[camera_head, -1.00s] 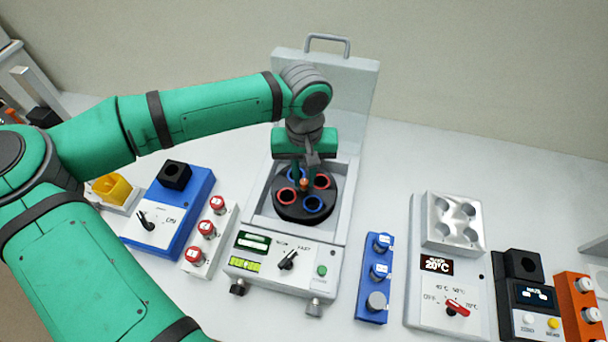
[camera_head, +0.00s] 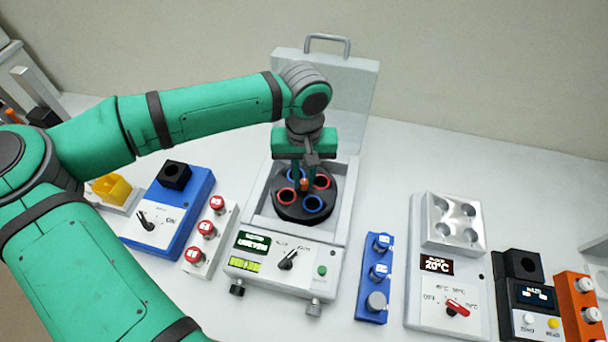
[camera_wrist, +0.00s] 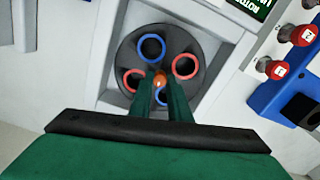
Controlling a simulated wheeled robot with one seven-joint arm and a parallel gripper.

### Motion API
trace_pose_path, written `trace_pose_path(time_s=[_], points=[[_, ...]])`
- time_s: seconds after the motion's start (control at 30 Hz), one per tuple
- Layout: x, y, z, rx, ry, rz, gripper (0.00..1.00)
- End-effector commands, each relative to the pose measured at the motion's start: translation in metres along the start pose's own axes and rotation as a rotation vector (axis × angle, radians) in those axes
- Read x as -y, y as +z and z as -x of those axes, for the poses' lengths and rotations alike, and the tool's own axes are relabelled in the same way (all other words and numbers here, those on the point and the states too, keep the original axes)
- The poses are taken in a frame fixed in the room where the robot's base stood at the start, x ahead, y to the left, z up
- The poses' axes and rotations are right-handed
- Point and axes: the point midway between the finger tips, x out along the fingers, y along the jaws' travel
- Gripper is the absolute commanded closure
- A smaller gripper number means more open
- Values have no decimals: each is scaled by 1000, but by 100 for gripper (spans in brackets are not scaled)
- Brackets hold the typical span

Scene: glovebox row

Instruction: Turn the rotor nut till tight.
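The orange rotor nut (camera_head: 304,184) sits at the centre of the dark round rotor (camera_head: 291,212), inside the open centrifuge (camera_head: 334,255). Red- and blue-ringed holes surround the nut. My gripper (camera_head: 304,177) points down over the rotor, with one finger on each side of the nut. In the wrist view the nut (camera_wrist: 159,80) fills the narrow gap between the fingertips (camera_wrist: 160,88), and the gripper looks shut on it. The fingers hide part of the rotor, including part of a blue ring between them.
The raised lid (camera_head: 345,95) stands behind the rotor. A blue device (camera_head: 185,222) and a rack with red caps (camera_head: 224,232) are at left. A blue rack (camera_head: 374,300) and a white heating block (camera_head: 420,295) are at right. Bare bench lies between them.

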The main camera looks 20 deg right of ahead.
Motion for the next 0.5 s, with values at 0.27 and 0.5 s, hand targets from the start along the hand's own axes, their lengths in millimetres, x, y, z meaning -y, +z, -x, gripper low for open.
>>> trace_pose_path(time_s=[0.27,0.5], points=[[0,0,0,1,0,0,65],[0,0,6,-1,-1,0,65]])
